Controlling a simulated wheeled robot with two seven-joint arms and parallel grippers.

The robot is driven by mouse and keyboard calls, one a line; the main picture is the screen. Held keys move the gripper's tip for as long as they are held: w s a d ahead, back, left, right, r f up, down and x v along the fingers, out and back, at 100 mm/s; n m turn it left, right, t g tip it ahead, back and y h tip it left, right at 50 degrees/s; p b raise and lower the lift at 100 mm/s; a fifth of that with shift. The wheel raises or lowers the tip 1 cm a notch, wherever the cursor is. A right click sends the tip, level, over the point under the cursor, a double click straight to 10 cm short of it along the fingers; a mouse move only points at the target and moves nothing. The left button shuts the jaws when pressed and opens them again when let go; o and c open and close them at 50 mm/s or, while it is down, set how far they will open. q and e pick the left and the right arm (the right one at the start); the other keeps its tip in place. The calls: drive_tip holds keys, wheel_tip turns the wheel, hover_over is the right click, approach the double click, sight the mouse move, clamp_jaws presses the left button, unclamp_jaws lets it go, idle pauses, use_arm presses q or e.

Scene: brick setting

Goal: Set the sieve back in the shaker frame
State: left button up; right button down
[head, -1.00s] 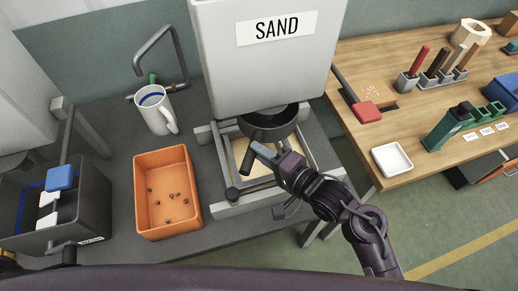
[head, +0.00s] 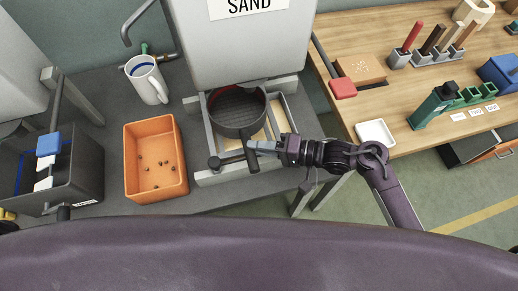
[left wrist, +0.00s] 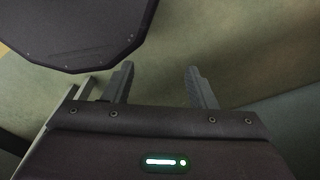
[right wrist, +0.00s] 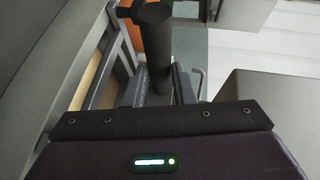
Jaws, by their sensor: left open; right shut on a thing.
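The sieve (head: 238,118) is a dark round pan with a mesh floor and a straight handle. It is over the pale grey shaker frame (head: 232,174), below the front of the hopper; I cannot tell whether it rests on the frame. My right gripper (head: 252,147) is shut on the sieve's handle, at the front right of the pan. The handle (right wrist: 155,45) rises between its fingers in the right wrist view, where the pan is hidden. My left gripper (left wrist: 160,85) is open and empty in the left wrist view, and is outside the head view.
The grey SAND hopper (head: 240,50) stands close behind the sieve. An orange bin (head: 155,185) with several small bits and a white mug (head: 147,80) are to the left. A dark bin (head: 88,180) is farther left. A wooden bench (head: 400,100) with tools is right.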

wheel_tip(320, 180, down, 3)
drive_tip(key=shift+d+r, duration=0.15)
drive_tip(key=shift+r, duration=0.05)
drive_tip(key=shift+f, duration=0.4)
use_arm(q)
drive_tip(key=shift+d+r, duration=0.15)
drive_tip(key=shift+d, duration=0.6)
use_arm(e)
drive_tip(key=shift+f, duration=0.1)
drive_tip(key=shift+f, duration=0.2)
drive_tip(key=c, duration=1.7)
unclamp_jaws()
drive_tip(key=shift+f, duration=0.15)
drive_tip(key=o, duration=0.5)
use_arm(q)
drive_tip(key=shift+s+a, duration=0.1)
drive_tip(key=shift+a, duration=0.15)
